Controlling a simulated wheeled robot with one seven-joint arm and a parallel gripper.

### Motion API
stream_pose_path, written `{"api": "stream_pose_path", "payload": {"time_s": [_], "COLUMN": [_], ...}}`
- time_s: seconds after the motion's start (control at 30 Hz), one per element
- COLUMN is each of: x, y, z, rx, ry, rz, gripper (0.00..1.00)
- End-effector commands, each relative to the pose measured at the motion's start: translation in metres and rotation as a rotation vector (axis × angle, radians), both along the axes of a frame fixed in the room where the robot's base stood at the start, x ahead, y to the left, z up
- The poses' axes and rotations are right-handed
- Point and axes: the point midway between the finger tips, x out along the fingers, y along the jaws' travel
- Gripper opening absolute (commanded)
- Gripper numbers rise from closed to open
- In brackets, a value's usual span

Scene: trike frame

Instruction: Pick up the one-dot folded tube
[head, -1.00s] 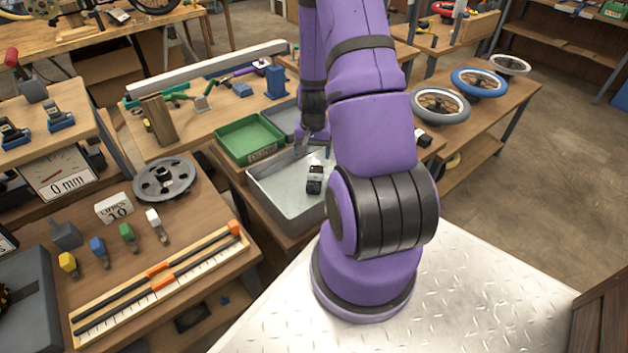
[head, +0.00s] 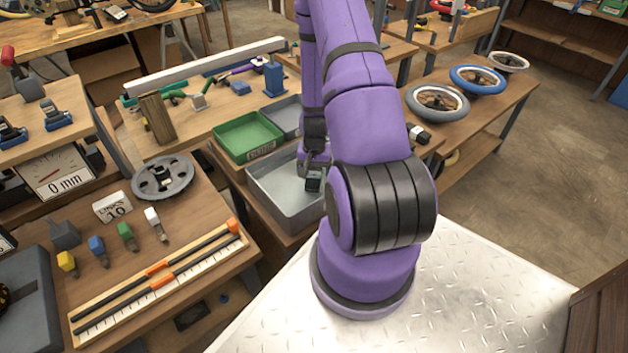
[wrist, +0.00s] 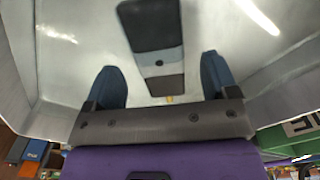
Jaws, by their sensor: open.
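The one-dot folded tube is a dark block with a paler grey band bearing one small dark dot. In the wrist view the tube (wrist: 152,28) lies on the light floor of the grey metal tray (wrist: 255,92), its near end between my fingers. My gripper (wrist: 160,66) is open, one blue-grey finger on each side with a gap to the tube. In the head view the tube (head: 313,183) is a small dark shape in the grey tray (head: 287,213), just below my gripper (head: 312,170). My arm hides the tray's right part, and finger depth is hard to tell.
The tray's raised walls stand around the tube. A green tray (head: 247,137) and a smaller grey tray (head: 286,117) sit behind it. A workbench with a spoked grey wheel (head: 163,177) and a ruler board (head: 160,285) is at left.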

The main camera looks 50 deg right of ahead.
Motion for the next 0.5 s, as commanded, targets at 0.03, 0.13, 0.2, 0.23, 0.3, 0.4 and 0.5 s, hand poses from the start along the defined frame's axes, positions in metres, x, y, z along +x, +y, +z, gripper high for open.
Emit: {"api": "stream_pose_path", "payload": {"time_s": [0.03,0.13,0.2,0.23,0.3,0.4,0.5], "x": [0.000,0.000,0.000,0.000,0.000,0.000,0.000], "y": [0.001,0.001,0.000,0.001,0.000,0.000,0.000], "z": [-0.008,-0.020,-0.026,-0.028,-0.031,-0.033,-0.033], "rx": [0.002,0.002,0.002,0.002,0.001,0.001,0.001], "ry": [0.002,0.002,0.001,0.001,0.001,0.001,0.001], "rz": [0.000,0.000,0.000,0.000,0.000,0.000,0.000], "gripper": [0.80,0.80,0.80,0.80,0.80,0.80,0.80]}}
